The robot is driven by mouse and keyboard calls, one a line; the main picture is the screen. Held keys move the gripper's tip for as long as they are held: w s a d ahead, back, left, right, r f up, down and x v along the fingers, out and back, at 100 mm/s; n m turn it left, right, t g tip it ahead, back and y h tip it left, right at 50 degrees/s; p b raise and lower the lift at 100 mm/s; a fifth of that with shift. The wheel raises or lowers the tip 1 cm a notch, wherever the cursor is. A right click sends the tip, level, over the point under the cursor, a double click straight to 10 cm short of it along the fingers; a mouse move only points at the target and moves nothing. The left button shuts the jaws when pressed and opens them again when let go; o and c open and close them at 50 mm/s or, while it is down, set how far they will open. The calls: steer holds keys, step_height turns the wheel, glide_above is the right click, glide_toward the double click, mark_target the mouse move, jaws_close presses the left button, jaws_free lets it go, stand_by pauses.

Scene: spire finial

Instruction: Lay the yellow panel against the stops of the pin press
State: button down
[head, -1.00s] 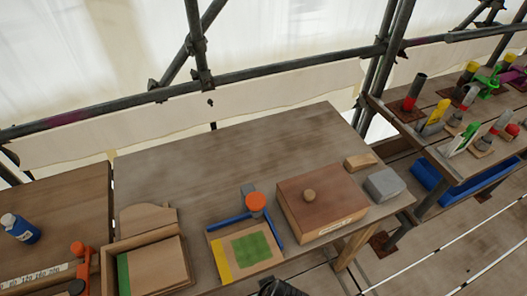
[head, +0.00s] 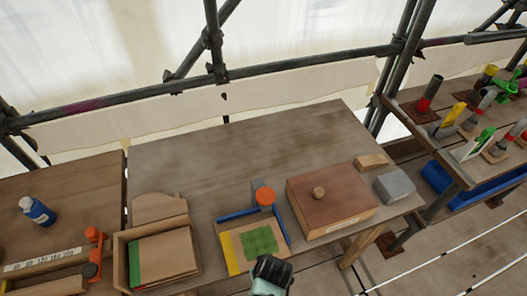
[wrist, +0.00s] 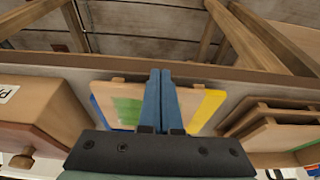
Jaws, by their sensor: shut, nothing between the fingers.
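The yellow panel is a pale wooden board with a yellow strip (head: 229,255) along its left edge. A green patch (head: 260,241) lies on it. It lies flat at the pin press, whose blue stops (head: 281,227) run along its back and right sides; I cannot tell whether it touches both. The press has an orange knob (head: 265,196) on a grey post. My gripper (head: 270,264) is at the front right of the panel, overlapping its edge in the head view. In the wrist view the blue fingers (wrist: 160,98) are shut and empty, in front of the panel (wrist: 201,107).
A wooden tray (head: 124,262) with stacked boards, one green-edged, stands left of the press. A lidded wooden box (head: 332,198) stands right, with a grey block (head: 395,185) beyond it. A blue bottle (head: 37,211) stands far left. The back of the bench (head: 240,148) is clear.

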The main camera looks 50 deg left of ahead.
mark_target(258, 254)
steer(key=a, duration=0.1)
steer(key=w+a+b, duration=0.1)
steer(key=a+b, duration=0.1)
steer(key=a, duration=0.1)
steer(key=shift+w+f, duration=0.1)
steer(key=shift+w, duration=0.25)
steer(key=shift+w+a, duration=0.1)
steer(key=shift+a, duration=0.25)
